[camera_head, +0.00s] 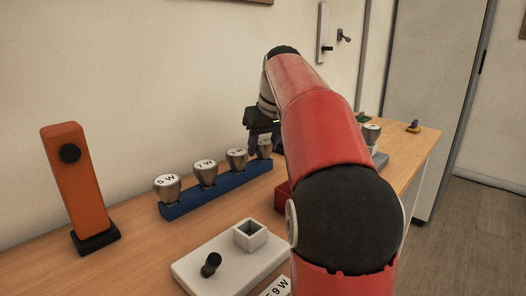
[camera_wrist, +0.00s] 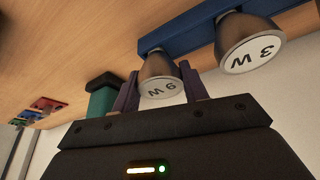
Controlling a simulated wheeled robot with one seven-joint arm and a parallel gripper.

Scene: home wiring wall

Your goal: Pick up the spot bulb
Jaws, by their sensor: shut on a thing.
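The spot bulb (camera_wrist: 160,86) is a metallic cone with a white face, at the end of the blue rack (camera_head: 215,193). Its face label is upside down in the wrist view and seems to read 9 W. My gripper (camera_wrist: 158,80) is shut on this bulb, one finger on each side. In the head view my gripper (camera_head: 263,135) is over the rack's far end, and the bulb (camera_head: 265,151) shows partly below it. The bulb's base is still at the rack; whether it is seated or slightly raised I cannot tell.
Bulbs marked 5 W (camera_head: 167,186), 7 W (camera_head: 205,172) and 3 W (camera_head: 237,157) stand in the rack. A white plate (camera_head: 205,272) with a square socket lies in front. An orange upright device (camera_head: 75,180) stands left. A green block (camera_wrist: 101,103) is close beside one finger. My arm hides some bench.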

